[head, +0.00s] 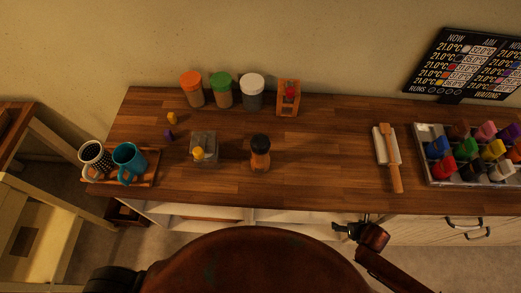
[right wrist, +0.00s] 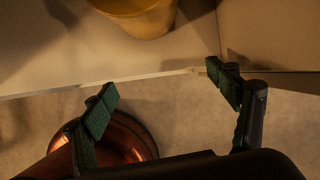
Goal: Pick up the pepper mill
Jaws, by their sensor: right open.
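The pepper mill (head: 260,153), with a dark top and an orange-brown body, stands upright on the wooden counter (head: 330,130), a little left of the middle in the head view. My right gripper (head: 346,229) is in front of the counter's front edge, to the right of and nearer than the mill, and clear of it. In the right wrist view its two green-padded fingers (right wrist: 163,95) are spread wide with nothing between them. I cannot make out the mill in the right wrist view. My left gripper is not in view.
Jars (head: 222,92) and a wooden holder (head: 288,98) stand behind. The counter between mill and rolling pin is clear.

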